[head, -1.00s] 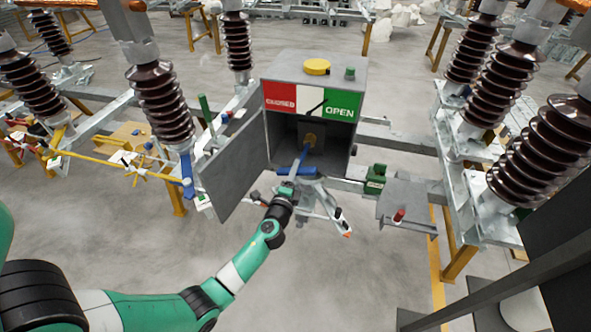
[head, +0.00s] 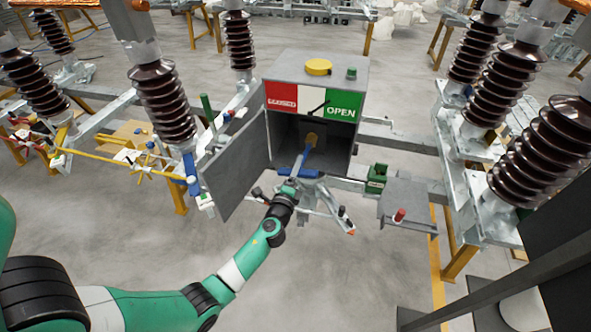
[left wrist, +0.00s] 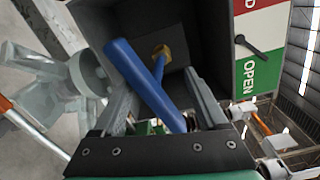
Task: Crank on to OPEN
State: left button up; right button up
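The grey drive box (head: 330,68) stands mid-picture in the head view with its door open to the left. Its CLOSED/OPEN sign is red, white and green; the black pointer (head: 317,107) lies across the white part, its tip toward the green. The blue crank (head: 307,152) hangs down from a gold hub (head: 312,138) inside the box. My left gripper (head: 294,178) is at the crank's lower end. In the left wrist view the blue crank handle (left wrist: 145,85) slants between the gripper's two fingers, which stand apart with gaps visible. My right gripper is out of view.
The open grey door (head: 237,168) stands left of my left gripper. A grey shelf (head: 408,205) with a red-topped item and a green block (head: 376,178) are at the right. Brown insulators (head: 160,100) rise on both sides.

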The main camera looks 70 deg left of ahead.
pick_arm(q)
jog(key=o, duration=0.3)
jog(key=v, duration=1.1)
jog(key=shift+s+d+p, duration=0.15)
jog(key=shift+d+p, duration=0.1)
jog(key=shift+p, duration=0.15)
